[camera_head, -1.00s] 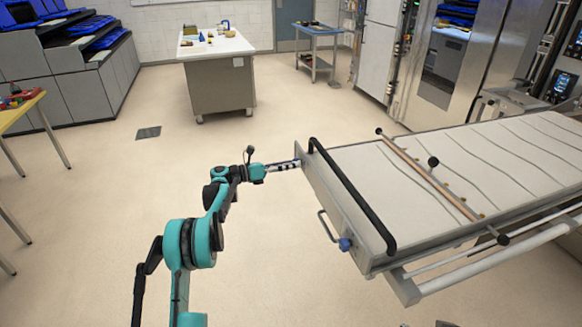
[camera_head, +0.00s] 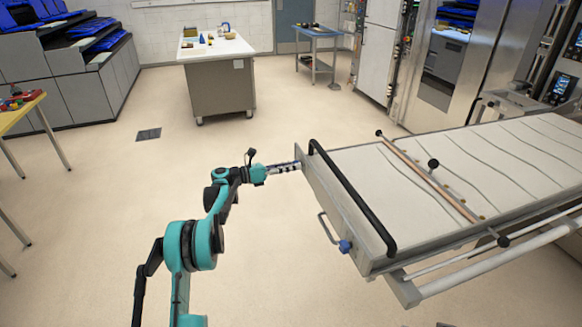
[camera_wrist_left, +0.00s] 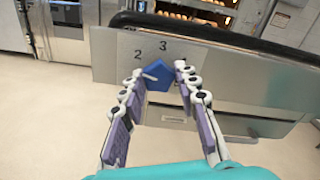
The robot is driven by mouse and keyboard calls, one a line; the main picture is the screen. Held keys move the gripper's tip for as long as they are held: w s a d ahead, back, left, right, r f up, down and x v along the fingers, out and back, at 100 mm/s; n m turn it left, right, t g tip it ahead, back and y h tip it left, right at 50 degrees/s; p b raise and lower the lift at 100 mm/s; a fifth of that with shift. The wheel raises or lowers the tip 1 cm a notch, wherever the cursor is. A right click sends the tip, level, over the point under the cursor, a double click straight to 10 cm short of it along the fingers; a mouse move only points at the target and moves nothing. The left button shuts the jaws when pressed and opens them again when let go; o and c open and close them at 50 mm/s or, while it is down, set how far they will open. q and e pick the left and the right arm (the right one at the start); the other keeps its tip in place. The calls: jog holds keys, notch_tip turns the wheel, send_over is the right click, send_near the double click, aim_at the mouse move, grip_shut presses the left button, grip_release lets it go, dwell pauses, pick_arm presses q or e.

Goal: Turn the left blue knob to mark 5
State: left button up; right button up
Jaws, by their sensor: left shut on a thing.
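My left gripper (camera_head: 297,165) reaches the left end of the loader's front panel (camera_head: 322,192). In the left wrist view its fingers (camera_wrist_left: 160,74) are closed on the left blue knob (camera_wrist_left: 158,78), one finger on each side. The marks 2 (camera_wrist_left: 136,56) and 3 (camera_wrist_left: 163,46) show on the grey plate above the knob. Mark 5 is not visible. A short white line shows on the knob's upper left, but I cannot tell clearly which mark it points to. In the head view the left knob is hidden by the gripper. My right gripper is not in view.
Another blue knob (camera_head: 345,246) sits at the panel's right end, near a metal handle (camera_head: 326,228). A black bar (camera_head: 350,195) runs along the loader's top edge. The floor (camera_head: 110,205) around my left arm is clear. A worktable (camera_head: 217,47) stands behind.

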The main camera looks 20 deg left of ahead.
pick_arm(q)
jog(key=shift+w+f+n+p, duration=0.1)
jog(key=shift+n+p, duration=0.2)
jog(key=shift+n, duration=16.1)
jog(key=shift+a, duration=0.1)
jog(key=o, duration=1.2)
jog(key=shift+c, duration=0.2)
